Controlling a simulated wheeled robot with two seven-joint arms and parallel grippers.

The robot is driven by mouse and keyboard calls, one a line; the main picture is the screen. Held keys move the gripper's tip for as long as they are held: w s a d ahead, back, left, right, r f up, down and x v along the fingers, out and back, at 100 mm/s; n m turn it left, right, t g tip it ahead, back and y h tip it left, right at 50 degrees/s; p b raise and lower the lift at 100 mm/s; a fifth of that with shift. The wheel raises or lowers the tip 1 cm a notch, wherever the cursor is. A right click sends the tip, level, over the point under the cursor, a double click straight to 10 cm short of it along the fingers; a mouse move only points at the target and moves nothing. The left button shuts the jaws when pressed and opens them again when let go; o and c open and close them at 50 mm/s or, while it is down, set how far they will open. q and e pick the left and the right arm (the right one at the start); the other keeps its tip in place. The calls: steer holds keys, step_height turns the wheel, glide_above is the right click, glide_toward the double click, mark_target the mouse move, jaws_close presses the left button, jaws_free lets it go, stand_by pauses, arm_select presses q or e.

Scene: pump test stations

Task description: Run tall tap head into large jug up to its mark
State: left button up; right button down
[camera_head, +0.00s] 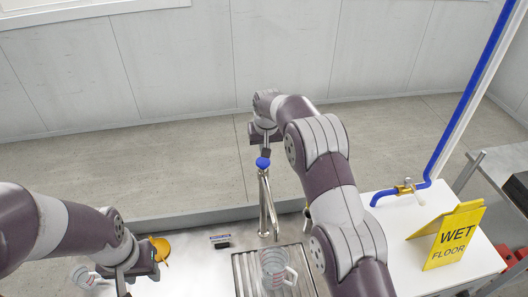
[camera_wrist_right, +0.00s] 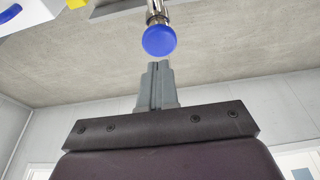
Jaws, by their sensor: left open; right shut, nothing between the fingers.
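The tall tap (camera_head: 268,205) is a slim metal column with a blue knob (camera_head: 263,163) on top. A clear jug (camera_head: 273,268) with red markings stands upright on the grate below its spout; its water level cannot be made out. My right gripper (camera_head: 265,149) is shut and empty, right at the blue knob. In the right wrist view the closed fingers (camera_wrist_right: 155,82) point at the blue knob (camera_wrist_right: 158,40); contact cannot be told. My left gripper (camera_head: 123,286) is open at the lower left, near another clear jug (camera_head: 84,281) with red markings.
A slotted drain grate (camera_head: 247,272) is set in the white counter. A yellow round object (camera_head: 160,250) and a small dark block (camera_head: 221,241) lie to its left. A yellow wet floor sign (camera_head: 453,238) and a brass tap (camera_head: 405,188) with blue pipe are at right.

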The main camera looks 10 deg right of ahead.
mark_target(264, 162)
step_height(264, 162, down, 3)
steer(key=shift+a+f+p, duration=0.1)
steer(key=shift+f+p, duration=0.05)
steer(key=shift+p, duration=0.7)
arm_select(q)
step_height(264, 162, up, 3)
steer(key=shift+f, duration=0.2)
arm_select(e)
steer(key=shift+f, duration=0.1)
step_height(264, 162, down, 2)
steer(key=b, duration=0.3)
steer(key=shift+s, duration=0.25)
arm_select(q)
step_height(264, 162, down, 3)
steer(key=shift+s+r, duration=0.1)
steer(key=shift+r, duration=0.1)
